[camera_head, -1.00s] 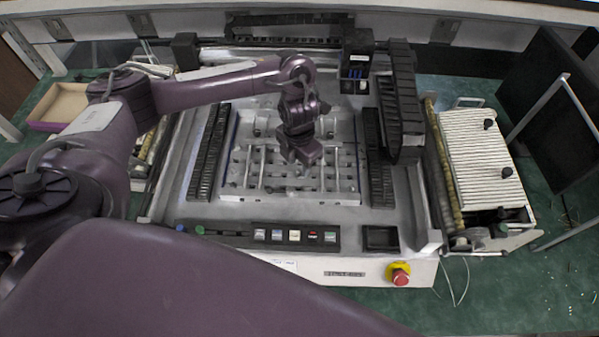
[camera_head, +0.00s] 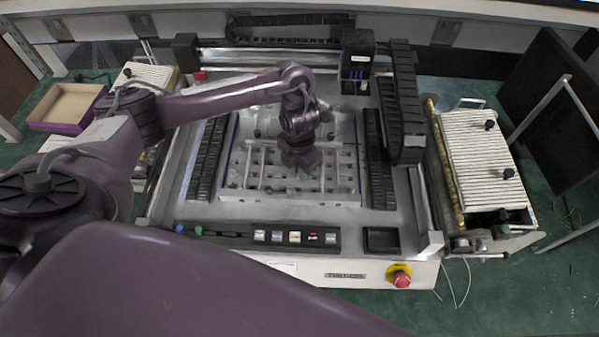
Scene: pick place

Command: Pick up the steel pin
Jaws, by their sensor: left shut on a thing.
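My left gripper (camera_head: 303,171) is over the middle of a grey slotted plate (camera_head: 235,192) with rows of steel pins, set in the machine bed. It points down and is shut on the steel pin. The pin is too small and too hidden by the fingers to make out clearly. I cannot tell whether it is clear of the plate. My right gripper is not in view.
Black slotted racks (camera_head: 378,165) flank the plate. A dark cable chain (camera_head: 402,105) stands at the right, beside a ribbed white panel (camera_head: 482,165). A button strip (camera_head: 270,237) and a red emergency stop (camera_head: 400,278) are in front. A shallow tray (camera_head: 68,105) lies at far left.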

